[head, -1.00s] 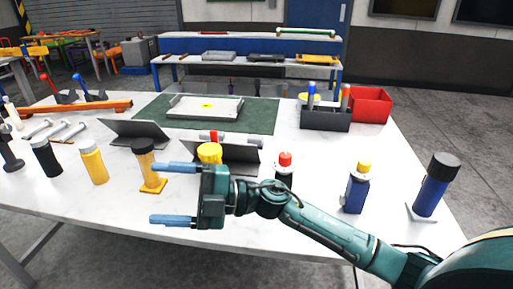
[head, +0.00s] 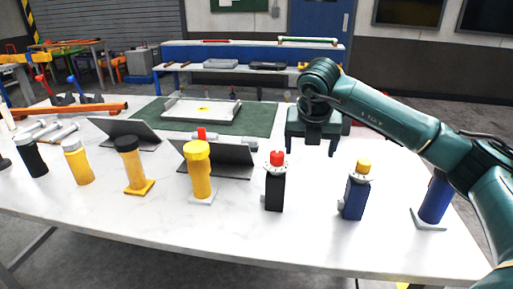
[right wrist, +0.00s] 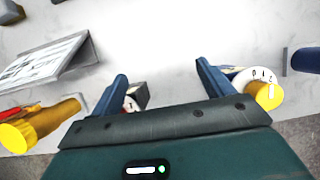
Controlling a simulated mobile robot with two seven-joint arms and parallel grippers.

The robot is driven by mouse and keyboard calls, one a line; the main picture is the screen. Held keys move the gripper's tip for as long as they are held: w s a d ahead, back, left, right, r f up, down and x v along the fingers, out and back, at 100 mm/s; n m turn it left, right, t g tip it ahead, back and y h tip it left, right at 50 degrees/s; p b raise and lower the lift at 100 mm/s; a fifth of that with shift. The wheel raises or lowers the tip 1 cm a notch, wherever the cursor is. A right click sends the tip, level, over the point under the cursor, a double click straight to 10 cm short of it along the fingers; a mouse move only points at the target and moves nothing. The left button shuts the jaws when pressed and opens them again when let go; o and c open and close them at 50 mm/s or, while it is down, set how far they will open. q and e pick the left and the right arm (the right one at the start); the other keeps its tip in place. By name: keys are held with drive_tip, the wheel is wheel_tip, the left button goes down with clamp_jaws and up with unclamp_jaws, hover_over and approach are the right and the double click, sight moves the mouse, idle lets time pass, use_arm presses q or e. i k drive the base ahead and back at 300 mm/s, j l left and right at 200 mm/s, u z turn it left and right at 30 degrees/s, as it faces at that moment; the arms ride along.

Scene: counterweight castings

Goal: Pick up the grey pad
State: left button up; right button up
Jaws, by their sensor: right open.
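Two light grey pads show in the head view; I cannot tell which one the task means. One pad (head: 202,200) lies under a yellow bottle (head: 201,175) near the table's front middle. The other pad (head: 428,224) lies under a dark blue cylinder (head: 436,200) at the right, partly hidden by my arm. My right gripper (head: 312,140) is above the table, behind the black bottle with the red cap (head: 275,186). Its blue fingers are spread and empty in the right wrist view (right wrist: 162,72). My left gripper is not in view.
A blue bottle with a yellow cap (head: 355,195) stands between the black bottle and the blue cylinder. A yellow cylinder stands on an orange pad (head: 140,187). Two dark angled stands (head: 125,132) and a grey tray (head: 200,110) on a green mat (head: 255,120) lie behind.

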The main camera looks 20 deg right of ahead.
sight(252, 142)
drive_tip(key=i+j, duration=0.15)
drive_tip(key=i, duration=0.25)
drive_tip(key=i+j, duration=0.15)
drive_tip(key=i, duration=0.25)
